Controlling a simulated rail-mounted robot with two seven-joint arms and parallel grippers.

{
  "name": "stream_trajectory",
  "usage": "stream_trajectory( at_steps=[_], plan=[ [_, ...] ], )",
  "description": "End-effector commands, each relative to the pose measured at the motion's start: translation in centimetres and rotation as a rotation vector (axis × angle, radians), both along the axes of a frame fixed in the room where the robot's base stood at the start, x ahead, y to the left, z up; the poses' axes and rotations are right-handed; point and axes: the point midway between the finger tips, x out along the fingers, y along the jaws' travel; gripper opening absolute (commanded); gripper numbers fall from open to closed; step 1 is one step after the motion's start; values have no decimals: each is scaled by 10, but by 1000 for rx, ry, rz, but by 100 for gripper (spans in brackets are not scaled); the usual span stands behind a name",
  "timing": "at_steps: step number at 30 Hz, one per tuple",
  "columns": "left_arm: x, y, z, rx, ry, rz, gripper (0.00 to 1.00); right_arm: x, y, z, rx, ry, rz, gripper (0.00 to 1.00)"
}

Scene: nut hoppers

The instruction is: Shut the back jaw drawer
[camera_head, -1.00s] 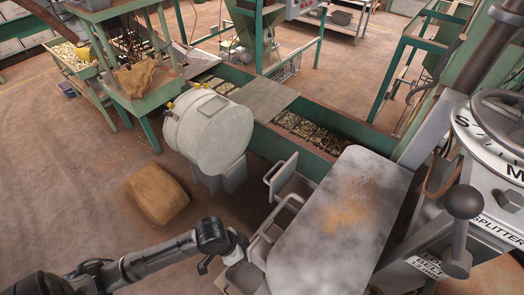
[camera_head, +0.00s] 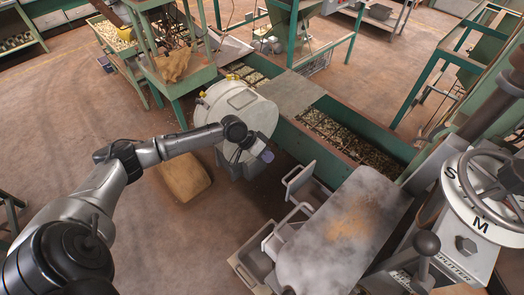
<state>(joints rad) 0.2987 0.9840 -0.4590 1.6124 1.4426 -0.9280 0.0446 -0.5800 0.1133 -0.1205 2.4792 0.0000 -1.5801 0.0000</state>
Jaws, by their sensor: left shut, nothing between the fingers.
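A grey machine with a stained metal top (camera_head: 345,225) stands at the lower right, with drawers or trays along its left side. The farthest one, which looks like the back jaw drawer (camera_head: 299,180), shows a pale upright front standing out from the machine; how far it is out is hard to tell. A nearer tray (camera_head: 248,264) also stands out at the lower left of the machine. My left gripper (camera_head: 264,156) is shut and empty, up and left of the back drawer, apart from it, in front of the white drum. My right gripper is not in view.
A long green trough (camera_head: 350,142) runs behind the machine. A handwheel (camera_head: 490,180) stands at the right. The floor left of the trays is clear.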

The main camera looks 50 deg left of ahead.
Motion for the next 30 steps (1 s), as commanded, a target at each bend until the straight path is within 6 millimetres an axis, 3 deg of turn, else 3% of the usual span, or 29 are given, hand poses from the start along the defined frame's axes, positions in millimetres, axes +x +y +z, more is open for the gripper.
stream_trajectory(
  at_steps=[7,18,30],
  plan=[
    [20,-23,-34,-1,1,0,0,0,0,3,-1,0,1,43],
    [21,-57,-26,1,1,-2,0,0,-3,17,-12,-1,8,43],
    [21,-61,-27,2,0,-2,0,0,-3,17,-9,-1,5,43]
  ],
)
